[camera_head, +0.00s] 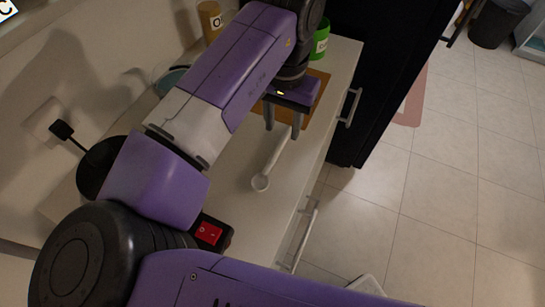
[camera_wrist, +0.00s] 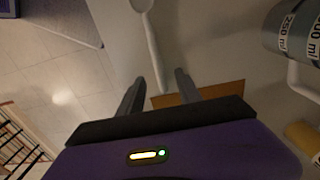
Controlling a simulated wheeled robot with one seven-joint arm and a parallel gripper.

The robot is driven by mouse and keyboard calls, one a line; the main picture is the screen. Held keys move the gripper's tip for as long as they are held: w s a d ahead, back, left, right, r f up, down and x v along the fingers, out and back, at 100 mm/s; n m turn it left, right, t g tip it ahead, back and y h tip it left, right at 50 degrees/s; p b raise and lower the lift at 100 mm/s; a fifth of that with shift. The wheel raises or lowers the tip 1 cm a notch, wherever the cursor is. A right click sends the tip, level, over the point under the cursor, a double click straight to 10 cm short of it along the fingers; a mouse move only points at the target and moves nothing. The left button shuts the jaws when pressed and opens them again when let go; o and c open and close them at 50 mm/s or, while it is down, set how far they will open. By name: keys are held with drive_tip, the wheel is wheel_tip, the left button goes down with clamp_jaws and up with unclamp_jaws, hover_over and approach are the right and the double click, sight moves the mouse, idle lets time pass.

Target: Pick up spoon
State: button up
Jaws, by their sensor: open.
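A white spoon (camera_head: 268,168) lies on the pale countertop in the head view, its bowl toward me and its handle reaching back toward my gripper. My gripper (camera_head: 283,133) points down over the handle end, with its two fingers apart. In the wrist view the spoon (camera_wrist: 151,40) runs from the top edge down to between the fingertips of my gripper (camera_wrist: 158,80). The fingers stand on either side of the handle end, and I see no contact. The exact height of the fingers above the counter is hard to tell.
A brown board (camera_head: 316,92) lies under and behind my gripper. A green cup (camera_head: 321,42) and a tan container (camera_head: 210,20) stand at the back. A measuring cup (camera_wrist: 296,35) is at the right in the wrist view. A red switch (camera_head: 208,233) sits at the near end.

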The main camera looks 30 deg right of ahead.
sight(283, 139)
drive_tip(key=shift+d+f, duration=0.1)
drive_tip(key=shift+f, duration=1.9)
clamp_jaws()
drive_tip(key=shift+r, duration=0.1)
wheel_tip(283, 139, up, 20)
drive_tip(key=p, duration=0.1)
